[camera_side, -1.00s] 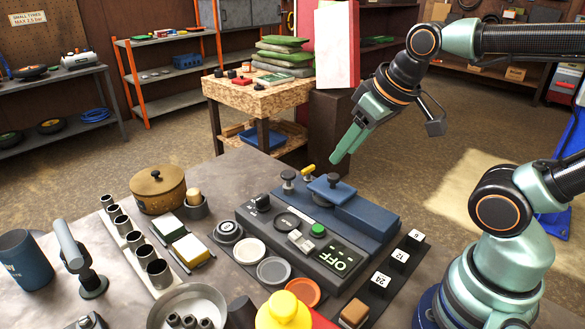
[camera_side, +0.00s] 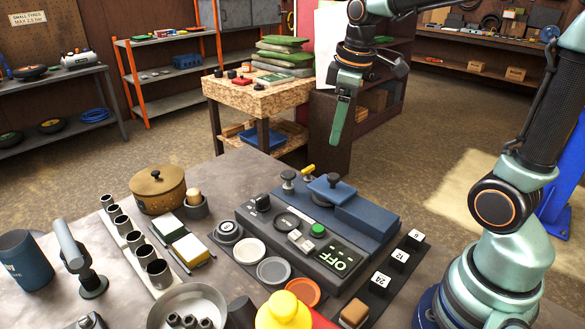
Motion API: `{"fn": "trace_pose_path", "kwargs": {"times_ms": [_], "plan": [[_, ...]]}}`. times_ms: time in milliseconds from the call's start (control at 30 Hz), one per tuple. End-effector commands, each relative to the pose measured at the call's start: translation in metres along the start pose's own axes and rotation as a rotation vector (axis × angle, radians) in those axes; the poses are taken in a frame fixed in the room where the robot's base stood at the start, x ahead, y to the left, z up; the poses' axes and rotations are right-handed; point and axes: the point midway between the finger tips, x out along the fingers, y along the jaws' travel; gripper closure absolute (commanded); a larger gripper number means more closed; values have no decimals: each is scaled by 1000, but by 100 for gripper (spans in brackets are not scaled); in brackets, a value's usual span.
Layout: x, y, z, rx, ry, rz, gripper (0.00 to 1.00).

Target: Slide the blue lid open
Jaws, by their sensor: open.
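The blue lid (camera_side: 325,193) is a flat plate with a dark knob (camera_side: 333,180) on top. It sits at the back of the dark control panel (camera_side: 300,262), beside a raised blue block (camera_side: 367,217). My gripper (camera_side: 337,138) hangs in the air above and beyond the lid, pointing down, with green fingers. It is empty and apart from the knob. The fingers overlap in this view, so the gap between them is hidden.
A grey knob (camera_side: 288,179) and a yellow-topped lever (camera_side: 308,170) stand just left of the lid. A green button (camera_side: 318,230) is in front. A brown pot (camera_side: 160,190) stands at the left.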

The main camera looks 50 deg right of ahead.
Motion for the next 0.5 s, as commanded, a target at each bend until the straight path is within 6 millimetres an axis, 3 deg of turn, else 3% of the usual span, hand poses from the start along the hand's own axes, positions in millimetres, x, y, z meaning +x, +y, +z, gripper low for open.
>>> {"fn": "trace_pose_path", "kwargs": {"times_ms": [200,500], "plan": [[26,40,-4,-201,-99,-89,31],[42,55,-3,-298,-130,-137,31]]}}
